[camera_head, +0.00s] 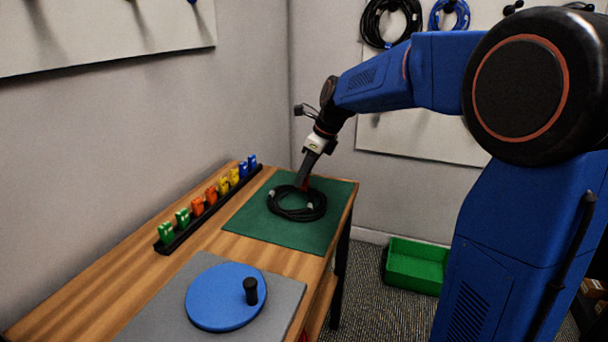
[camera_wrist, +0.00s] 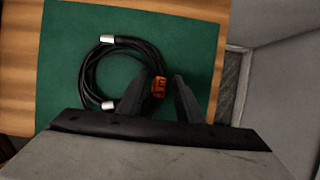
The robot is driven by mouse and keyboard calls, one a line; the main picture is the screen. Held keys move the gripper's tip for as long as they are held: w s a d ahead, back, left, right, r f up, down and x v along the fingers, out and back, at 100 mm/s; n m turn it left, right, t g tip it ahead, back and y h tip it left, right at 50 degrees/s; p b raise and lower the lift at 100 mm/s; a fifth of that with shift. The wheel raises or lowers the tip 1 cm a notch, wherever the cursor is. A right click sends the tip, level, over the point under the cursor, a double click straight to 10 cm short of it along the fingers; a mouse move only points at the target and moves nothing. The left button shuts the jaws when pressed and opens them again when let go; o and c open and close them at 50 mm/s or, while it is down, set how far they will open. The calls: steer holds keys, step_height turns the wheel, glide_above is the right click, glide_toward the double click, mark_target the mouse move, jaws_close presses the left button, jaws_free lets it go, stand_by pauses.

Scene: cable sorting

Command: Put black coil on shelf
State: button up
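The black coil (camera_head: 291,216) lies flat on the green mat (camera_head: 253,222) at the table's far end. In the wrist view the coil (camera_wrist: 88,80) shows two silver ends and an orange tag (camera_wrist: 158,87) on its right side. My gripper (camera_head: 304,186) points down at the coil's far side. In the wrist view my gripper (camera_wrist: 164,80) has its fingers apart, one on each side of the tagged part, with a gap by the right finger. Whether the fingers touch the cable is unclear. A wooden lower shelf (camera_head: 322,303) shows partly under the table; the tabletop hides most of it.
A rack (camera_head: 210,209) of coloured connectors lines the table's left edge. A blue disc (camera_head: 215,299) with a black knob sits on a grey mat (camera_head: 283,297) nearby. A green bin (camera_head: 417,266) stands on the floor. Coils (camera_head: 374,22) hang on the back wall.

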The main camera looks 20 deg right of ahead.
steer(key=v, duration=1.2)
steer(key=shift+r, duration=0.2)
